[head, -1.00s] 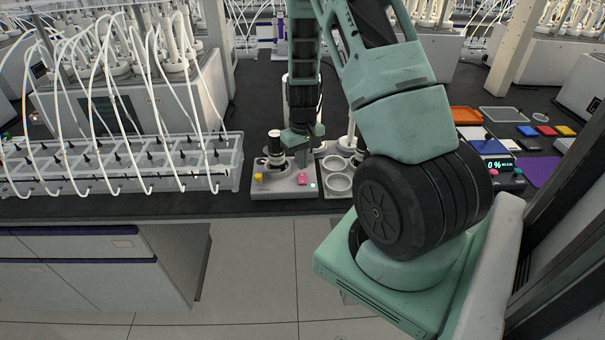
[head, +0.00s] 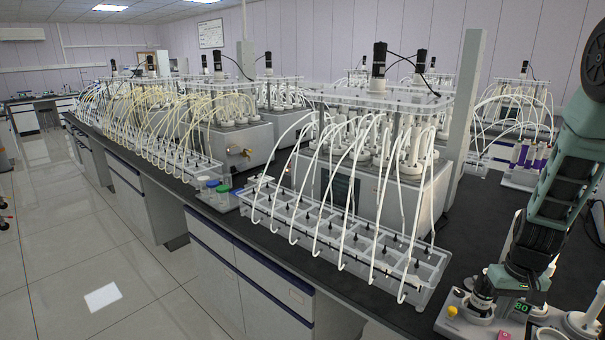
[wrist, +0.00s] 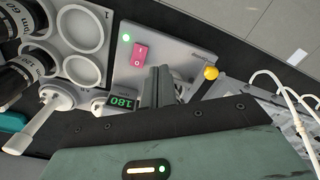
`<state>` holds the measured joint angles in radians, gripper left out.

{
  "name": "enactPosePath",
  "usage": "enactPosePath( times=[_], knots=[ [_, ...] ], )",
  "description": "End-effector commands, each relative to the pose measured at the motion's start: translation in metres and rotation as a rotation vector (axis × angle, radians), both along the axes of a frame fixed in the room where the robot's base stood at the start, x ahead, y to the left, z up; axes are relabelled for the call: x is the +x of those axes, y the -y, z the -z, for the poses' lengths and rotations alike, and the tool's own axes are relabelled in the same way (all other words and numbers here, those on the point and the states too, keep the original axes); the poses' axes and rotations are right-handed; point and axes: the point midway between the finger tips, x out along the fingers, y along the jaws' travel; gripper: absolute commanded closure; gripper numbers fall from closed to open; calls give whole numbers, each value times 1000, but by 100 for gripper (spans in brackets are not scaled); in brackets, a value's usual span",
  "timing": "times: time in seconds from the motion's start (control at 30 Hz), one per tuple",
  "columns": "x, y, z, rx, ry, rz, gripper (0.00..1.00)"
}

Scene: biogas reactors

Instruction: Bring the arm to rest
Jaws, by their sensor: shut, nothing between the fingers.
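My arm comes down at the right edge of the head view. My gripper (head: 508,282) is low over a grey benchtop device (head: 468,322) with a yellow knob (head: 452,311). In the wrist view my gripper's fingers (wrist: 160,75) are together with nothing between them, pointing over the same grey device (wrist: 185,55). Its pink switch (wrist: 141,53), yellow knob (wrist: 211,73) and green-lit display (wrist: 122,102) show around the fingers. Whether the fingertips touch the device I cannot tell.
A white tray with round wells (wrist: 84,28) and black-capped bottles (wrist: 18,75) stand beside the device. A clear rack (head: 340,240) with many white tubes runs along the bench front, below a reactor (head: 375,190). The floor (head: 110,255) at left is clear.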

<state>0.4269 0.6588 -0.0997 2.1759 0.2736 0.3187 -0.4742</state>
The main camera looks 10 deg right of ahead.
Motion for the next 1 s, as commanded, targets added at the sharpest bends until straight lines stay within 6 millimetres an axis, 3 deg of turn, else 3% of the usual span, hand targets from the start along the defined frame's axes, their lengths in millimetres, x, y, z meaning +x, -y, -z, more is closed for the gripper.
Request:
enactPosePath(
  times=[0.13, 0.27, 0.37, 0.5, 0.6, 0.73, 0.87, 1.0],
  knots=[
    [20, -90, -33, 47, 30, -153, 100],
    [13, -180, -66, 86, 42, -314, 100],
    [-12, -245, -89, 102, 42, -452, 100],
    [-70, -321, -116, 101, 33, -661, 100],
    [-118, -354, -129, 79, 26, -796, 100],
    [-162, -371, -137, 47, 24, -912, 100],
    [-182, -375, -140, 27, 23, -963, 100],
    [-184, -375, -141, 25, 23, -968, 100]
  ],
)
